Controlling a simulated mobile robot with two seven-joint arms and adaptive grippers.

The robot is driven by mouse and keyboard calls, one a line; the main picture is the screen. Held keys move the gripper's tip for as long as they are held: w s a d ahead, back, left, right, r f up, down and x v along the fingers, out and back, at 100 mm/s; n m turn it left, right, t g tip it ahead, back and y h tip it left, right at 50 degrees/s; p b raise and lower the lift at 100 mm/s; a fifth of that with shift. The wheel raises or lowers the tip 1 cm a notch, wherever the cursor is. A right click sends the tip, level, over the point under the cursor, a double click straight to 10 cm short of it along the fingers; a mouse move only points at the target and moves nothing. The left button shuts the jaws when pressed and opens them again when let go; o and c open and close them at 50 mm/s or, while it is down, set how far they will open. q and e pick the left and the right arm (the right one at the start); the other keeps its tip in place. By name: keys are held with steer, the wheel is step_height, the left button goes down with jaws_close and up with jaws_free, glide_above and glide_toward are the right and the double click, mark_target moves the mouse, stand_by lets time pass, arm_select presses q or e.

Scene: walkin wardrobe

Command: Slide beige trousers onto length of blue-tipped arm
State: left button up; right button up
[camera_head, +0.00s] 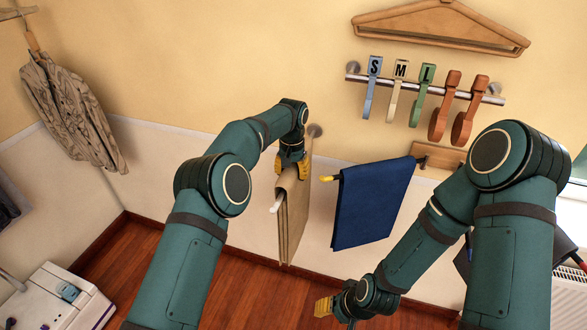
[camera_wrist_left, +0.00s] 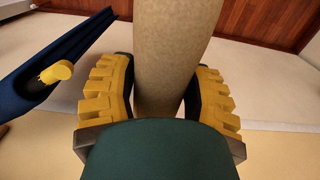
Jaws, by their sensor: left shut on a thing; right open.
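The beige trousers (camera_head: 293,225) hang folded beside the wall in the head view, with a pale rod end (camera_head: 277,205) sticking out at their near side. I see no blue on that tip. My left gripper (camera_head: 291,170) is shut on the top of the trousers. In the left wrist view the beige cloth (camera_wrist_left: 168,55) runs between the yellow fingers of my left gripper (camera_wrist_left: 163,105). How far the trousers sit along the rod is hidden. My right gripper (camera_head: 324,307) is open and empty, low over the floor.
Blue trousers (camera_head: 372,205) hang on a yellow-tipped arm (camera_head: 328,178) close to the right. A rail (camera_head: 425,85) with size tags and a wooden hanger (camera_head: 440,22) are above. A patterned jacket (camera_head: 70,110) hangs at left; a white appliance (camera_head: 55,298) stands below.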

mark_target(285, 177)
arm_select(q)
steer(key=shift+s+a+r, duration=0.1)
steer(key=shift+s+a, duration=0.15)
steer(key=shift+s, duration=0.4)
steer(key=shift+s+a+r, duration=0.1)
steer(key=shift+s+a, duration=0.1)
steer(key=shift+s, duration=0.4)
steer(key=shift+s+a+f+b, duration=0.1)
steer(key=shift+s+a+b, duration=0.2)
steer(key=shift+s, duration=0.55)
steer(key=shift+s+a+f+b, duration=0.1)
steer(key=shift+s+a+b, duration=0.2)
steer(key=shift+s, duration=0.5)
steer(key=shift+s+a+b, duration=0.5)
steer(key=shift+s+b, duration=0.4)
steer(key=shift+s, duration=0.45)
steer(key=shift+s+a+b, duration=0.5)
steer(key=shift+s+b, duration=0.35)
steer(key=shift+s, duration=0.5)
steer(key=shift+s+a+b, duration=0.5)
steer(key=shift+s+b, duration=0.4)
steer(key=shift+s, duration=0.45)
steer(key=s+a+b, duration=0.3)
steer(key=s, duration=0.6)
steer(key=s+a+b, duration=0.3)
steer(key=s+a, duration=0.1)
steer(key=s, duration=0.6)
steer(key=shift+s, duration=0.25)
